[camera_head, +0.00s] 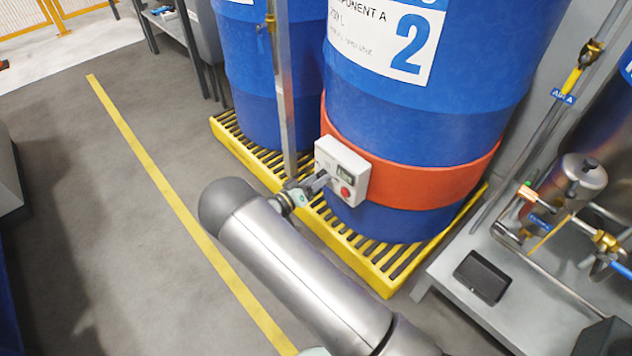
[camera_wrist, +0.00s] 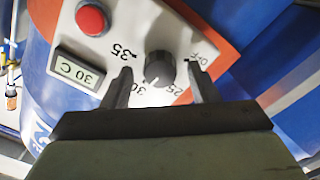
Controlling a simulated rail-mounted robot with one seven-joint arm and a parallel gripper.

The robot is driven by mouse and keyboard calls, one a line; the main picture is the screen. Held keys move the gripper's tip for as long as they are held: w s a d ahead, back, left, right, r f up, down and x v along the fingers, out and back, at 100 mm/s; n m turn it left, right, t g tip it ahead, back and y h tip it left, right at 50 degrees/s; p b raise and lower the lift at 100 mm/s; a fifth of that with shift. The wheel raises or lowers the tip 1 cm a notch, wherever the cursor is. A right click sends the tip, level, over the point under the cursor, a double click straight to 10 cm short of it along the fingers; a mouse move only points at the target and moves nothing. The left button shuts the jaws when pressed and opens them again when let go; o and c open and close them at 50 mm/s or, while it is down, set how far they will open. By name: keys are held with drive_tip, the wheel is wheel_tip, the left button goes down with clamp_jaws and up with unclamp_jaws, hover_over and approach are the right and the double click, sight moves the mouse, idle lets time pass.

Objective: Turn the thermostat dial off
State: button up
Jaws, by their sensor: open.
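The thermostat box (camera_head: 350,168) is white and sits on the orange band around the blue drum marked 2. In the wrist view the dark round dial (camera_wrist: 159,67) is on the box's pale face (camera_wrist: 150,32). Its white mark points down in the picture, near the 30 and 25 labels. OFF is printed at the right, partly behind a finger. The display (camera_wrist: 79,69) reads 30 C. My gripper (camera_wrist: 160,74) is open, with one finger either side of the dial; I cannot tell whether they touch it. In the head view my gripper (camera_head: 319,181) is at the box and hides the dial.
A red button (camera_wrist: 91,18) is on the box, also visible in the head view (camera_head: 346,191). The orange heater band (camera_head: 430,184) wraps the drum (camera_head: 410,105). A metal post (camera_head: 284,110) stands just left of the box. Yellow grating (camera_head: 385,262) lies below. Pipes and valves (camera_head: 560,220) are at right.

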drive_tip(key=shift+c, duration=0.3)
drive_tip(key=c, duration=0.9)
drive_tip(key=shift+n, duration=0.4)
drive_tip(key=shift+d+n+p, duration=0.1)
drive_tip(key=shift+n+p, duration=1.9)
drive_tip(key=shift+n, duration=11.6)
